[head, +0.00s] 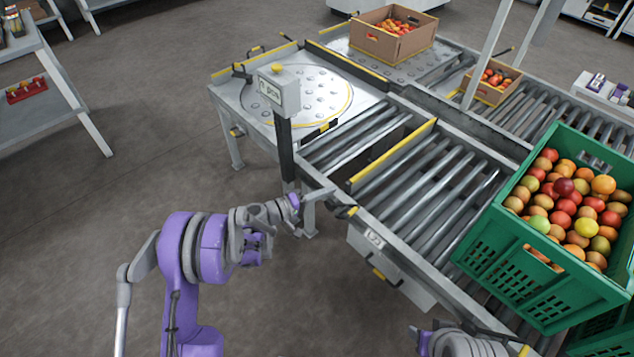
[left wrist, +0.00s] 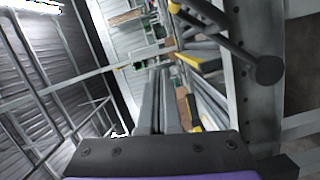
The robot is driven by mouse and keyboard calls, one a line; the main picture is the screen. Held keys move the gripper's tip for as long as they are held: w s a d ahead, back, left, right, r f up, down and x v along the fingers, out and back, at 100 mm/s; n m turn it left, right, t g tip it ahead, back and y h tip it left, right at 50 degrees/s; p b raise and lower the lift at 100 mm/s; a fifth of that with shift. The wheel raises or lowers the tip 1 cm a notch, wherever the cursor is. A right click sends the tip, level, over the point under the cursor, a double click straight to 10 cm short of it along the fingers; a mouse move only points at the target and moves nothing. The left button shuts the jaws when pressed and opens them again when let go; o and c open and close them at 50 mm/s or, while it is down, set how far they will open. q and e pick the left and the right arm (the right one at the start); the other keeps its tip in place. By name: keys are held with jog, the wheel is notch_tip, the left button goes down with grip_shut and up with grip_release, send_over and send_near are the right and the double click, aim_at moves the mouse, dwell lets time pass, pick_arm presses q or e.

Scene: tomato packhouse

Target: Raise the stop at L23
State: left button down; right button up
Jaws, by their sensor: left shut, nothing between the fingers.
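The label L23 (head: 374,239) is on the near side rail of the roller conveyor. A yellow-edged stop bar (head: 393,154) crosses the rollers beyond it; I cannot tell how high it stands. A dark lever with a yellow part (head: 347,212) sits at the rail by the bar's near end. My left gripper (head: 294,202) is shut and empty, left of this lever and apart from it, near the post. In the left wrist view the shut fingers (left wrist: 158,100) point ahead, and a dark round-ended lever (left wrist: 268,70) shows to their right. My right gripper is not in view.
A green crate of tomatoes (head: 545,298) stands on the rollers at the right. A post with a sign box (head: 279,95) rises near my left gripper.

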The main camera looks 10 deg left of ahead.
pick_arm(q)
jog(key=s+d+f+m, duration=0.1)
jog(key=d, duration=0.1)
jog(key=s+d+f+m+y+b, duration=0.1)
jog(key=s+d+m, duration=0.1)
jog(key=shift+f, duration=0.1)
jog(key=shift+s+d+f+b, duration=0.45)
jog(key=shift+s+d+f, duration=0.05)
jog(key=shift+d, duration=0.05)
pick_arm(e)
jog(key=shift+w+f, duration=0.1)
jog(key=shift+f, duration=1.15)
